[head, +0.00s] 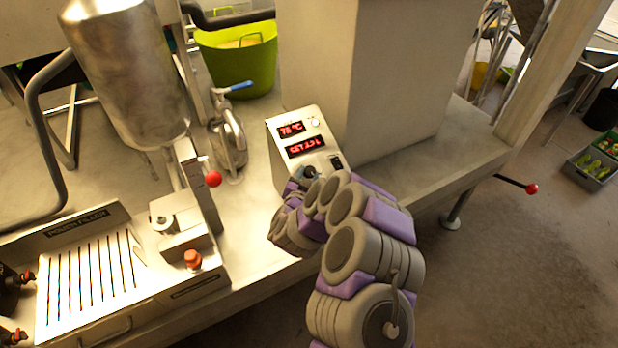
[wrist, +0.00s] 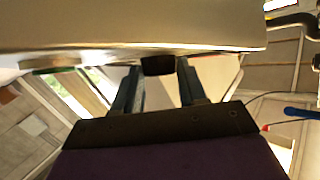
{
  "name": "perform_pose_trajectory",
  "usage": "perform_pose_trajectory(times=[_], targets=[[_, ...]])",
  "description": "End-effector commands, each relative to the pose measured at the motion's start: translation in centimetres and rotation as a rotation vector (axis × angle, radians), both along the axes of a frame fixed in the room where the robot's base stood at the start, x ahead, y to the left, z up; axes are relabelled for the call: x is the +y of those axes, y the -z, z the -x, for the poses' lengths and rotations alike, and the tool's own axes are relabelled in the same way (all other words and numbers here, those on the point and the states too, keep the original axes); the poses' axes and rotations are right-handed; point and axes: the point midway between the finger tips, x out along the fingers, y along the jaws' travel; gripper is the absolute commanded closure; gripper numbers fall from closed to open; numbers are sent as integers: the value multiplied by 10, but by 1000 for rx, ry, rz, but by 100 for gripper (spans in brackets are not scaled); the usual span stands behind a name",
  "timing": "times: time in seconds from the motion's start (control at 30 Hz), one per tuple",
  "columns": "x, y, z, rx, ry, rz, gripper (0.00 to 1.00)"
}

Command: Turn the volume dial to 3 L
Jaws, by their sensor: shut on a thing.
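The control box (head: 279,153) stands on the steel bench with two red displays. The upper display (head: 291,129) reads about 78 °C. The lower display (head: 305,147) starts with SET and seems to show about 2.3 L, though its digits are blurred. The dark volume dial (head: 309,172) is low on the panel, partly hidden by my arm. In the wrist view the dark dial (wrist: 158,66) sits between the fingertips of my gripper (wrist: 159,78), which is shut on it. In the head view my arm mostly hides the gripper.
A black switch (head: 336,162) sits right of the dial. To the left are a steel cylinder (head: 125,75), a red ball knob (head: 213,179) and the pouch filler (head: 92,285). A green tub (head: 238,60) stands behind. The floor at right is open.

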Motion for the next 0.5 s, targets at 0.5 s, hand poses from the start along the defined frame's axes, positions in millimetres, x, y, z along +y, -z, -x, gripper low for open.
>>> perform_pose_trajectory(times=[0.5], targets=[[5, -1, -1, 43, 136, -60, 89]])
